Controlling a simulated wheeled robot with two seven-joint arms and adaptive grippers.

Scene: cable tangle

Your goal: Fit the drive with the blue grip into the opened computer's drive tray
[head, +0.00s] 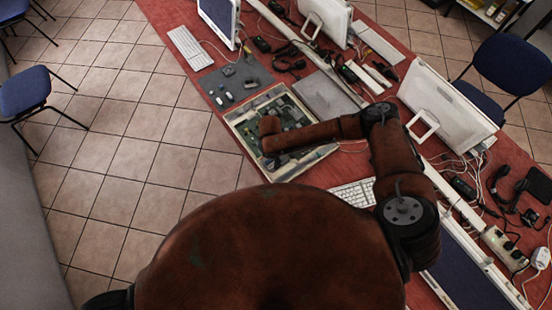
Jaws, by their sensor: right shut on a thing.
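The opened computer (236,121) lies flat on the red table, a pale shallow case with a green circuit board inside. My right arm reaches over it from the right. My right gripper (271,162) points down at the case's near part and is mostly hidden under my wrist. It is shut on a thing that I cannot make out. The drive with the blue grip and the drive tray cannot be made out. My left gripper is not in view.
A grey mat (262,75) with several small parts lies behind the case. A flat grey panel (325,94) lies to its right. A keyboard (353,194), white monitors (445,105), and loose cables and adapters crowd the table's right side. Tiled floor is left of the table.

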